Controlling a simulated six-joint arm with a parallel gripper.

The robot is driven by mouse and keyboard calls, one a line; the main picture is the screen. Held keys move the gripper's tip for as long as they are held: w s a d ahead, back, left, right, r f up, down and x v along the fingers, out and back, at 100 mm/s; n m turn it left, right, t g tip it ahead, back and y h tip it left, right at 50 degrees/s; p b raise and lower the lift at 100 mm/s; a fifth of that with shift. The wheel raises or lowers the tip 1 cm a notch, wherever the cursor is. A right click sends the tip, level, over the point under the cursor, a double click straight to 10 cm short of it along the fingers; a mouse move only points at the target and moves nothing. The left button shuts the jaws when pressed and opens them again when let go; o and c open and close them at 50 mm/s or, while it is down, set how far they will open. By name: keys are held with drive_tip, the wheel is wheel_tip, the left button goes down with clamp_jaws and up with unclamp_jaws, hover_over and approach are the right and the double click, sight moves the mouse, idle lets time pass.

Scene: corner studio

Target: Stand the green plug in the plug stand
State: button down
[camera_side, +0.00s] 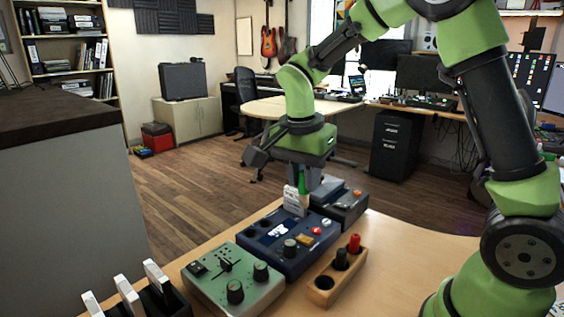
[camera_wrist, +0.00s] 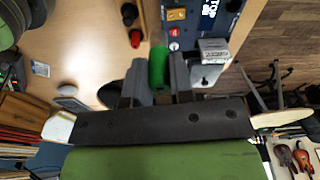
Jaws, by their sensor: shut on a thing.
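My gripper (camera_side: 307,182) is shut on the green plug (camera_side: 302,187), above the far side of the dark blue device. In the wrist view the plug (camera_wrist: 158,68) sits between the two grey fingers of my gripper (camera_wrist: 159,82). The wooden plug stand (camera_side: 325,296) is on the table at the front right of the blue device. It holds a black plug (camera_side: 341,258) and a red plug (camera_side: 354,243), both upright. Its near end shows a dark empty hole. The stand is partly seen at the top of the wrist view (camera_wrist: 141,22). The green plug is apart from the stand.
The dark blue device (camera_side: 270,262) with knobs lies beside the stand. A green device (camera_side: 215,288) is left of it, and a grey device (camera_side: 349,207) behind it. A small printed pale piece (camera_side: 291,196) is close to my gripper. Bare table lies right of the stand.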

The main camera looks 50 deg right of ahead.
drive_tip(key=s+a+m, duration=0.1)
drive_tip(key=s+m, duration=0.1)
drive_tip(key=s, duration=0.4)
drive_tip(key=shift+s+f, duration=0.1)
drive_tip(key=shift+f, duration=7.8)
drive_tip(key=shift+f, duration=0.7)
drive_tip(key=c, duration=0.9)
unclamp_jaws()
drive_tip(key=shift+r, duration=0.1)
drive_tip(key=shift+r, duration=2.4)
